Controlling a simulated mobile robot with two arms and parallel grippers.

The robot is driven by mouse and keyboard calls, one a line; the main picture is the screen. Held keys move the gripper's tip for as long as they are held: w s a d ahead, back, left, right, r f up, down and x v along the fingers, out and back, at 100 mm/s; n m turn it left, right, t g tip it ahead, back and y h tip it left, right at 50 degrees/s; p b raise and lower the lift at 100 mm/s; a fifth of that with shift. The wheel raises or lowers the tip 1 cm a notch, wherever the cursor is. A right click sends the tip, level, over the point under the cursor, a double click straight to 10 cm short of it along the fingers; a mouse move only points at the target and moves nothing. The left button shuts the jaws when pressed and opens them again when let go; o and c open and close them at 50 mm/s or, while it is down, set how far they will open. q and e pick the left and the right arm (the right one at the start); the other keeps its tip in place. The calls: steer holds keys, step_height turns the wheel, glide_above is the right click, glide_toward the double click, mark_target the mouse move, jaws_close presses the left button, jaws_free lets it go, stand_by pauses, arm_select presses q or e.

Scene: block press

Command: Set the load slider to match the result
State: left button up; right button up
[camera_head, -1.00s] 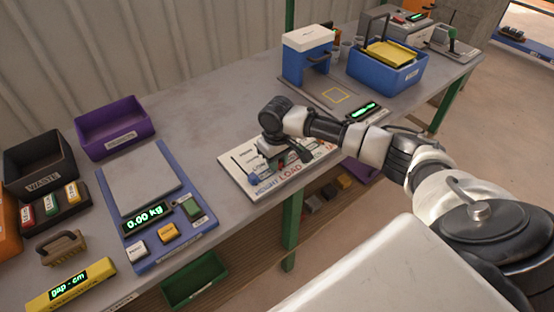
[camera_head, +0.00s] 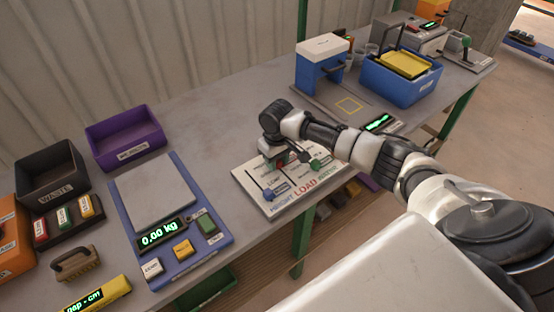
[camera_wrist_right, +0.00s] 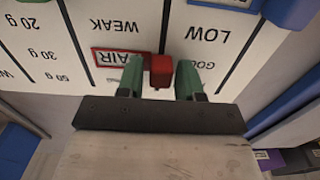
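The slider board (camera_head: 243,178) is white, with WEIGHT, LOAD and HEIGHT lettering along its front edge. My right gripper (camera_head: 280,158) is over its middle. In the right wrist view, the red slider knob (camera_wrist_right: 160,72) sits between the two green fingertips of my right gripper (camera_wrist_right: 160,80), which is open with narrow gaps beside the knob. The label beside it, partly hidden by a finger, ends in "AIR" and has a red frame (camera_wrist_right: 98,50). WEAK is printed beyond it. A blue knob (camera_head: 267,193) and a green knob (camera_head: 315,164) stand to either side. My left gripper is not in view.
A blue scale (camera_head: 205,262) reading 0.00 kg stands left of the board. A blue and white press (camera_head: 318,68) and a blue crate (camera_head: 380,80) stand behind. Purple (camera_head: 125,140) and black bins (camera_head: 45,175) are at left. The bench between scale and board is clear.

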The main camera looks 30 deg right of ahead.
steer(key=shift+o, duration=0.9)
steer(key=shift+r, duration=0.25)
arm_select(q)
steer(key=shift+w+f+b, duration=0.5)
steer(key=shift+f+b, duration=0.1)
steer(key=shift+b, duration=0.05)
arm_select(e)
step_height(320, 180, up, 10)
steer(key=shift+r, duration=0.15)
